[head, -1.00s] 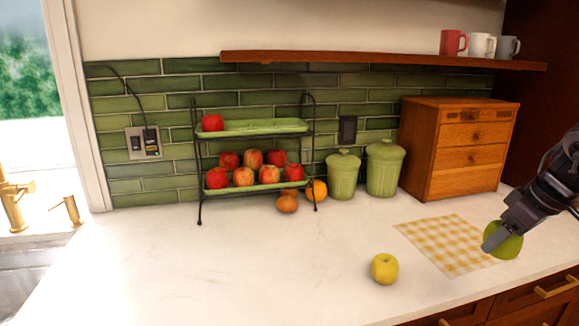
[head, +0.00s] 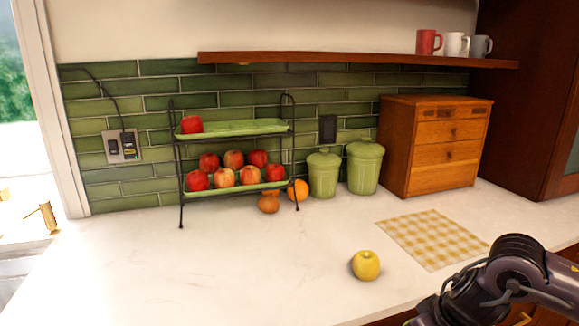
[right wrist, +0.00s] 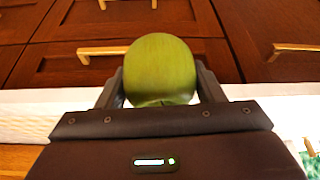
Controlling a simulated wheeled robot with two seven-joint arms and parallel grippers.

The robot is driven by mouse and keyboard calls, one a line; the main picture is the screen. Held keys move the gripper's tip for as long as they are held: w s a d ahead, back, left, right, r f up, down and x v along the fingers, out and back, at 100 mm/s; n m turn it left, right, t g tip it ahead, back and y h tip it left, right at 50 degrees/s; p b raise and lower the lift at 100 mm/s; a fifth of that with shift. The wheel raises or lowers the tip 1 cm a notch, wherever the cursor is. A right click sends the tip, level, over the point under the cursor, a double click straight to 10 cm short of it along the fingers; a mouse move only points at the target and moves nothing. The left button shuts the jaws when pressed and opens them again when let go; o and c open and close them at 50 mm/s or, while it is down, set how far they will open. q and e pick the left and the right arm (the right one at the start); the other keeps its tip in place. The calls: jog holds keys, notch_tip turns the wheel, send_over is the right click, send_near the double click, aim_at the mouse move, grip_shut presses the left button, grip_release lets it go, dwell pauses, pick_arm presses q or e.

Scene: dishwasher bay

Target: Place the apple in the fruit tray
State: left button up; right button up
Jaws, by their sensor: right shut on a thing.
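My right gripper (right wrist: 160,90) is shut on a green apple (right wrist: 160,68), with one finger on each side of it in the right wrist view. In the head view my right arm is at the lower right, and its gripper and the green apple are out of the picture. A yellow apple (head: 366,265) sits alone on the counter. The two-tier fruit tray stand has a green upper tray (head: 245,127) with one red apple (head: 191,124) at its left end. Its lower tray (head: 240,188) holds several red apples (head: 225,177). My left gripper is not in view.
An orange (head: 298,190) and a brown onion-like item (head: 268,202) lie by the stand's right foot. Two green canisters (head: 363,168) and a wooden drawer box (head: 436,148) stand behind a checked cloth (head: 432,238). The counter (head: 220,265) is clear in front of the stand.

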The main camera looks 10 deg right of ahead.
jog(key=s+a+r+n+y, duration=0.1)
jog(key=a+n, duration=0.2)
jog(key=a, duration=1.2)
jog(key=shift+a+r+n+g, duration=0.2)
jog(key=shift+a+n+g, duration=0.1)
jog(key=shift+n, duration=0.1)
jog(key=shift+s+y, duration=0.1)
jog(key=shift+y, duration=0.2)
